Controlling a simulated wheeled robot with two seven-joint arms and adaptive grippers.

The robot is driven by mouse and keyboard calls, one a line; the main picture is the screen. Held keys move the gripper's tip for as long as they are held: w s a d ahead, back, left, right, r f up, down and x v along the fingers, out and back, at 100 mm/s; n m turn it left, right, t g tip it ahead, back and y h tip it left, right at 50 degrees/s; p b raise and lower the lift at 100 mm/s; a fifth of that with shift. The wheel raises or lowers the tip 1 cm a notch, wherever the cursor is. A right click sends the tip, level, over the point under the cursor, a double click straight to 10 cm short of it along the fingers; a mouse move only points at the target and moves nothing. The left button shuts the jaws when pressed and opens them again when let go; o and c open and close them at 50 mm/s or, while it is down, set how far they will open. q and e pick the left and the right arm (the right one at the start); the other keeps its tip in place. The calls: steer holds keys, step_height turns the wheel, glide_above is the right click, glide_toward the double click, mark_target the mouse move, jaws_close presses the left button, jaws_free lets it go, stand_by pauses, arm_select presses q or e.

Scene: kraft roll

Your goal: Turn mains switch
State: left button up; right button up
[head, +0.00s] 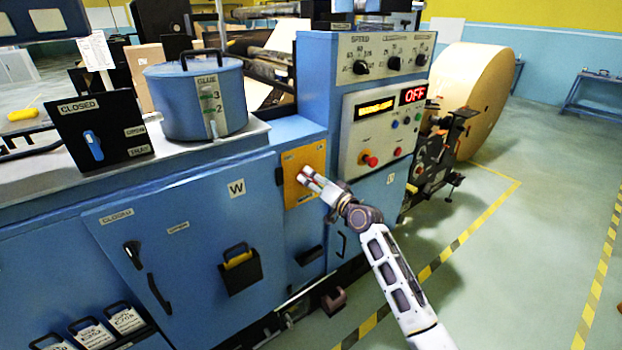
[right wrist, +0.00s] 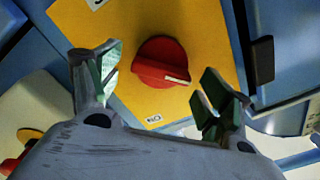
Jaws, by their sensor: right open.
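The mains switch is a red rotary knob (right wrist: 160,60) on a yellow plate (right wrist: 205,20), with a white mark on its lower right side in the right wrist view. In the head view the yellow plate (head: 304,158) is on the blue machine front, and the knob is mostly hidden by my gripper. My right gripper (head: 308,178) is in front of the plate. Its open fingers show in the right wrist view (right wrist: 161,72), one on each side of the knob, with visible gaps. A red display (head: 413,94) reads OFF. My left gripper is not in view.
A control panel (head: 384,125) with buttons and a red knob (head: 369,160) is right of the plate. A dark handle (head: 280,176) sits at the plate's left edge. A blue glue pot (head: 195,97) stands on the machine at left. Floor at right is clear.

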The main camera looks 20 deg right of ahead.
steer(key=shift+x, duration=0.85)
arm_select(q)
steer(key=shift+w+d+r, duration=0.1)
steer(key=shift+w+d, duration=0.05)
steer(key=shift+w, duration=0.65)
arm_select(e)
steer(key=shift+w, duration=0.15)
steer(key=c, duration=1)
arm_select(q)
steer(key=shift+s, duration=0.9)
